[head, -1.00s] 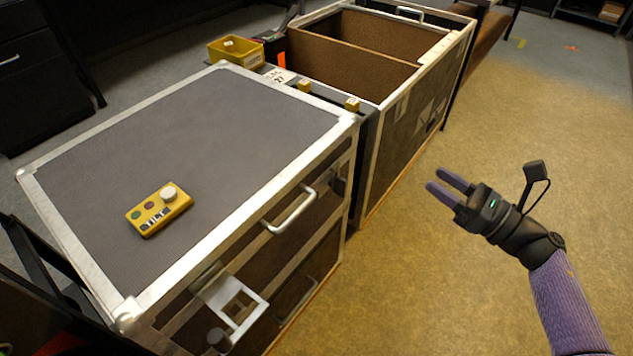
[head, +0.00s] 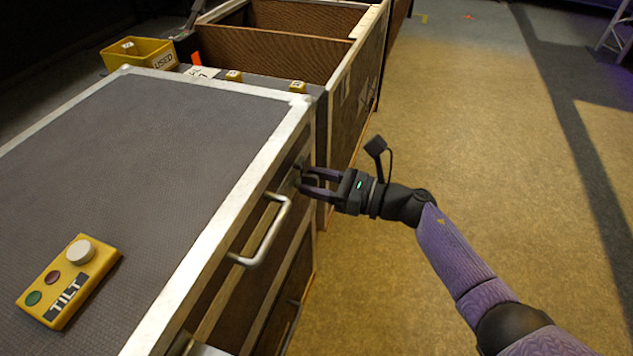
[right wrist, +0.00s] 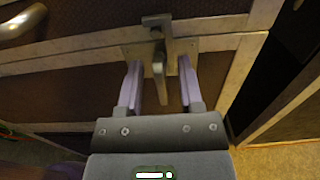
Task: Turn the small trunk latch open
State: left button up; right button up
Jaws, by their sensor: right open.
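The small trunk latch (right wrist: 159,62) is a metal lever on a plate on the trunk's front face, seen in the right wrist view. Its lever hangs down between the two fingers of my right gripper (right wrist: 160,82). The fingers stand apart on either side of it, with a gap visible on both sides. In the head view my right gripper (head: 318,183) reaches the trunk's front near its far corner, and its fingers partly hide the latch there. The trunk (head: 150,130) is dark grey with metal edging. My left gripper is not in view.
A metal pull handle (head: 265,230) sits on the trunk front, nearer than the latch. A yellow TILT box (head: 68,282) lies on the lid. An open case (head: 290,47) and a yellow USED bin (head: 138,53) stand beyond. The floor at right is clear.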

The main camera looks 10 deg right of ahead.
grip_shut()
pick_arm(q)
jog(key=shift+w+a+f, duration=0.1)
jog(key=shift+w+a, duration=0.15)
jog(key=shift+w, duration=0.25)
